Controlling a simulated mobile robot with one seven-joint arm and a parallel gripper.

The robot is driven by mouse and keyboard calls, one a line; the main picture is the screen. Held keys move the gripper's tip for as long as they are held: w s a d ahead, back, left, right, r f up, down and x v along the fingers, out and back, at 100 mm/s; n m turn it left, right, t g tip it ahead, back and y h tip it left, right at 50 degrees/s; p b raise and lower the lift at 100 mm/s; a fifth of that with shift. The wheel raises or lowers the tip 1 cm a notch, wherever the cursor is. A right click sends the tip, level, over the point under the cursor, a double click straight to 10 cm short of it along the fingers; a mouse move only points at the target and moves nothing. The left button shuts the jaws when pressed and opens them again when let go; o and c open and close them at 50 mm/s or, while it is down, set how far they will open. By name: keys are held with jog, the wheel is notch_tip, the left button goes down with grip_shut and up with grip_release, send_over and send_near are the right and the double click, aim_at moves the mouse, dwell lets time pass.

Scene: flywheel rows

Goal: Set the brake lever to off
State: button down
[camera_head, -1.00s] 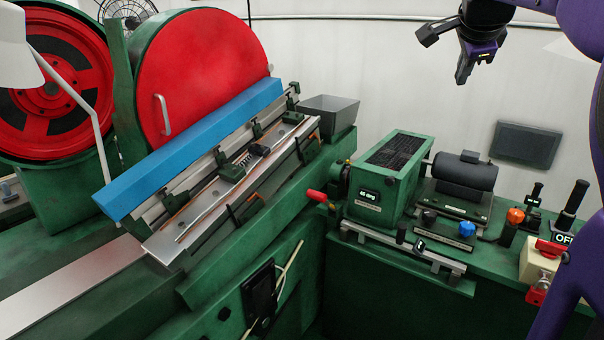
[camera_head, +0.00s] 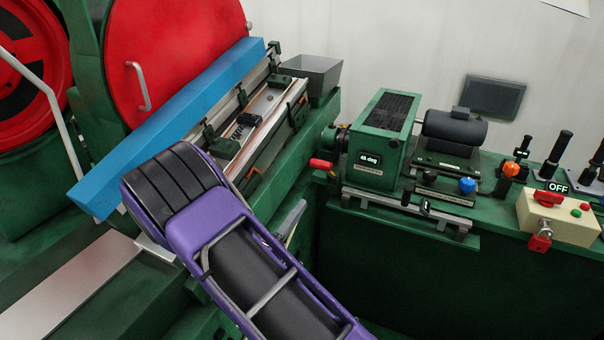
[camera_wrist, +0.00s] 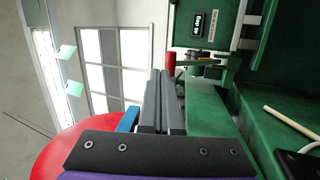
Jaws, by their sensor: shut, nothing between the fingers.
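I cannot tell for sure which lever is the brake lever. A red-gripped handle (camera_head: 320,164) sticks out left of the green box with a degree display (camera_head: 369,159). In the wrist view the red handle (camera_wrist: 171,63) appears just beyond the tips of my gripper (camera_wrist: 160,76); I cannot tell whether they touch. My gripper is shut and empty. In the head view my purple arm hides most of it. Black upright levers (camera_head: 556,155) stand at the right, one by an OFF label (camera_head: 558,187).
A cream switch box with a red knob (camera_head: 545,215) sits at the right bench edge. A blue beam (camera_head: 165,130) and red wheel (camera_head: 165,50) are at left. A grey bin (camera_head: 312,72) stands behind. A pale stick (camera_wrist: 290,122) lies near the green machine side.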

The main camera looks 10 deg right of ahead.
aim_at(320, 162)
jog(key=w+d, duration=0.1)
jog(key=w, duration=0.2)
jog(key=w+d+r+n+t+y, duration=0.1)
jog(key=w+d, duration=0.1)
jog(key=w, duration=0.2)
jog(key=w+d+n+y, duration=0.1)
jog(key=w+d, duration=0.1)
jog(key=w, duration=0.1)
jog(key=shift+w+d+r+t, duration=0.15)
jog(key=shift+d+r+t, duration=0.15)
jog(key=shift+r, duration=0.1)
jog(key=shift+r+p, duration=0.1)
jog(key=shift+p, duration=0.2)
jog(key=shift+w+r, duration=0.1)
jog(key=shift+r, duration=0.15)
jog(key=w+r+g+p, duration=0.1)
jog(key=d+r+g+y+p, duration=0.1)
jog(key=r+p, duration=0.1)
jog(key=w+d+r+y+p, duration=0.1)
jog(key=p, duration=0.1)
jog(key=shift+w+r+g, duration=0.25)
jog(key=shift+w+g, duration=0.1)
jog(key=shift+g, duration=0.05)
jog(key=w+d+r+g+y, duration=0.2)
jog(key=w+d+r+g, duration=0.1)
jog(key=w, duration=0.4)
jog(key=shift+d+r+n+g+y, duration=0.15)
jog(key=shift+d+n+g+y, duration=0.2)
jog(key=shift+d, duration=0.5)
jog(key=shift+w, duration=0.1)
